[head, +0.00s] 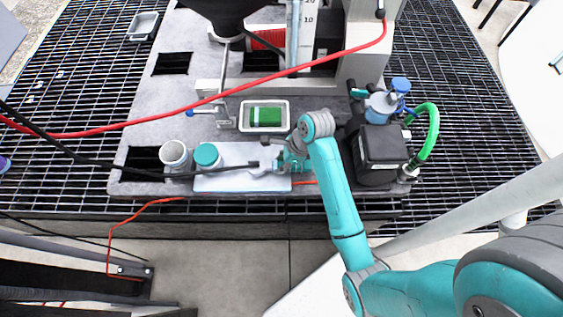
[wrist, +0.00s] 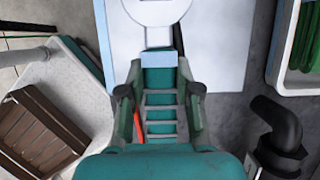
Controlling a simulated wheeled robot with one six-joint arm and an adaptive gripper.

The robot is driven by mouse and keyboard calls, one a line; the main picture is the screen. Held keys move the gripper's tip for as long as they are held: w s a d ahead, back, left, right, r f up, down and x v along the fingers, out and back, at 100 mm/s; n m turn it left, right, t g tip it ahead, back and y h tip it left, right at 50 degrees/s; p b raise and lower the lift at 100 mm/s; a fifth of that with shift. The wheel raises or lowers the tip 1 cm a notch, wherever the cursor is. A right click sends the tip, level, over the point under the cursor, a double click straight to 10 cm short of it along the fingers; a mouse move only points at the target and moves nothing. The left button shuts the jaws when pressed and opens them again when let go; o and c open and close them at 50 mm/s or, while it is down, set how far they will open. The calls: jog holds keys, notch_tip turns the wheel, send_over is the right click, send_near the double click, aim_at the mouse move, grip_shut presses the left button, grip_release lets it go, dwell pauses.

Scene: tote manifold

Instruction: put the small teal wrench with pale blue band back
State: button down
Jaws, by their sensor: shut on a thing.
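The small teal wrench (wrist: 160,78) is in my gripper (wrist: 160,92), with its teal handle between the two fingers. Its pale blue band shows just beyond the fingertips, and its pale shaft and round head point away, over a white board. In the head view my gripper (head: 284,164) is at the right part of the white board (head: 240,183), and the pale wrench head (head: 262,165) points left. I cannot tell whether the wrench touches the board.
A teal-lidded jar (head: 207,156) and a white cup (head: 174,154) stand left of the wrench. A tray with a green item (head: 265,116) lies behind. A dark box (head: 380,152) and blue bottle (head: 380,105) stand right. A red cable (head: 210,99) and black cable cross the view.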

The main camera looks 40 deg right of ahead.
jog(key=shift+f, duration=0.55)
jog(key=c, duration=0.7)
grip_release()
jog(key=shift+v, duration=3.7)
jog(key=shift+w, duration=0.1)
